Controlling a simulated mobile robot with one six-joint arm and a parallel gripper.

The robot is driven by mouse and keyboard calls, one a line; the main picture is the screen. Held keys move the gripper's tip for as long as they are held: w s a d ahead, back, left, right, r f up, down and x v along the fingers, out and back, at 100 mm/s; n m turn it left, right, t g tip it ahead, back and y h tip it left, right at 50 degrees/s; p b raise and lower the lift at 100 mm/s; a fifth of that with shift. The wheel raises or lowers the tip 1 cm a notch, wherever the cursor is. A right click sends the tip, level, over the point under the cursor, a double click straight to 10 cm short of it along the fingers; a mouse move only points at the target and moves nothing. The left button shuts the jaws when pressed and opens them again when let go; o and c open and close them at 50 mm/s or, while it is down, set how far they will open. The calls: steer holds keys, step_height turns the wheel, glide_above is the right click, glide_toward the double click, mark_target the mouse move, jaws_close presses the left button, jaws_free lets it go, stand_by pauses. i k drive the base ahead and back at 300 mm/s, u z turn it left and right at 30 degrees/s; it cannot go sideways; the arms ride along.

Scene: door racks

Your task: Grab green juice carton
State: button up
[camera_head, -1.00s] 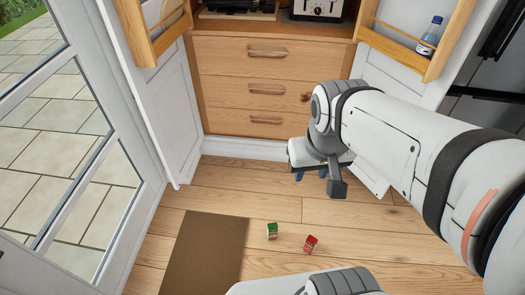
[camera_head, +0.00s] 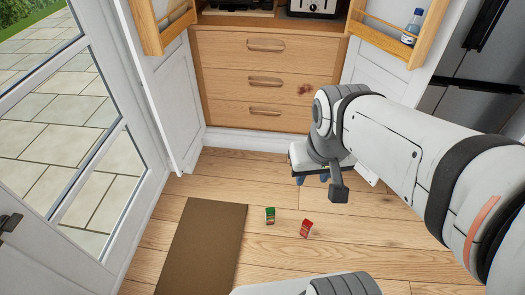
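The green juice carton (camera_head: 270,216) is on the wooden floor, just right of the brown mat, and looks upright. A red carton (camera_head: 306,228) is on the floor close to its right, apart from it. My arm reaches in from the right. My gripper is at the arm's far end, low in front of the drawers, and is mostly hidden behind my wrist. Only small blue parts that may be its fingertips (camera_head: 312,179) show under the wrist, beyond the cartons and to their right. I cannot see whether it is open or shut.
A brown mat (camera_head: 203,246) lies left of the cartons. Wooden drawers (camera_head: 255,82) stand behind, between open white cabinet doors with racks. A bottle (camera_head: 412,26) stands in the right rack (camera_head: 375,34). A glass door (camera_head: 95,135) is at left. The floor around the cartons is clear.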

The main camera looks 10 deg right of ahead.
mark_target(270, 212)
steer(key=z, duration=0.2)
steer(key=i, duration=0.95)
steer(key=u, duration=0.3)
